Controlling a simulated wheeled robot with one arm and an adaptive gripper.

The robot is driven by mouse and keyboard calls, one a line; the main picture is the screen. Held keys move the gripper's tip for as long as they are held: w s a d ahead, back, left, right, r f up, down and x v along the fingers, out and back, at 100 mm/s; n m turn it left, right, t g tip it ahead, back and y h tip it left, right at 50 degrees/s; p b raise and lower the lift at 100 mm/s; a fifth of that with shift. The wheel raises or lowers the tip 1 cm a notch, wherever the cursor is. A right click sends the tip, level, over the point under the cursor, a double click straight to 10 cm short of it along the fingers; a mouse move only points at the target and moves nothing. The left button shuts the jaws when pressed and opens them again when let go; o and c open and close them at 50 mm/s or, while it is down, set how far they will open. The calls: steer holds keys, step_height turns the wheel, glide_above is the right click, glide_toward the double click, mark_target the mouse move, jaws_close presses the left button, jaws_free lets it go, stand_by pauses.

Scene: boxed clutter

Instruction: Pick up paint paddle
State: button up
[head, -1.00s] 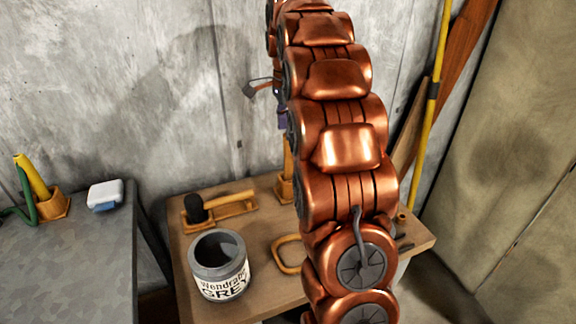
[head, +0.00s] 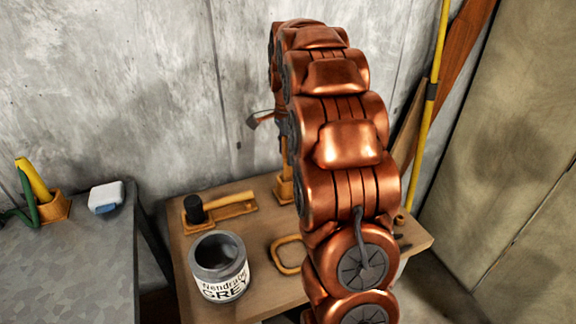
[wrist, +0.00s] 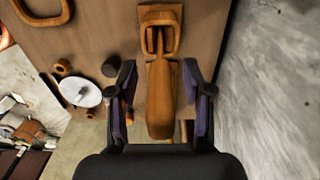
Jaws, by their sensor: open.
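The paint paddle looks like the flat wooden piece (wrist: 160,105) standing in a wooden holder (wrist: 160,17) in the wrist view. Its wider end is toward the camera. My gripper (wrist: 159,82) is open, with one purple-padded finger on each side of the paddle and a visible gap on both sides. In the head view a narrow upright part of the paddle and its holder (head: 284,187) show at the back of the wooden table, just left of my copper arm. My gripper is mostly hidden behind the arm there.
The wooden table (head: 262,222) also holds a grey paint can (head: 221,270), a wooden tool with a black knob (head: 220,208) and a wooden loop (head: 287,256). A white disc (wrist: 88,93) lies near small items. The concrete wall (head: 120,90) is close behind.

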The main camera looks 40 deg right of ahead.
jaws_close()
stand_by(0.4)
steer(key=shift+r, duration=0.1)
